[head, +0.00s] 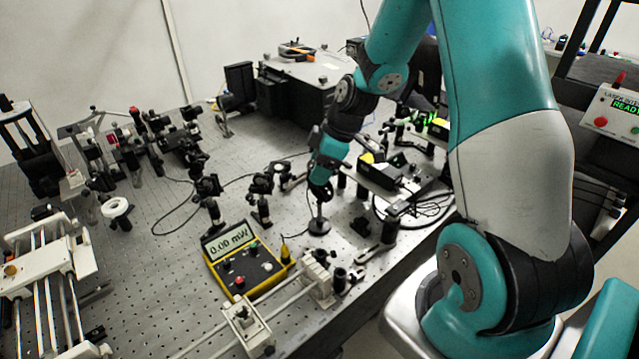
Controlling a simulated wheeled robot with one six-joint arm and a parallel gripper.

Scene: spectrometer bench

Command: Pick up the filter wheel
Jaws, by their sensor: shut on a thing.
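My gripper (320,189) is at the middle of the bench, pointing down, and is shut on the top of a dark piece on a thin post. I take this piece to be the filter wheel (319,225). Its post and round black base show below the fingers. Its upper part is mostly hidden by the gripper. It looks upright, and I cannot tell whether the base touches the bench.
A yellow power meter (245,262) reading 0.00 mW lies to the front left. White rail mounts (318,279) stand in front. Black boxes (390,178) with cables are close on the right. Several post-mounted optics (260,200) stand to the left. Bare perforated bench (180,265) shows at left.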

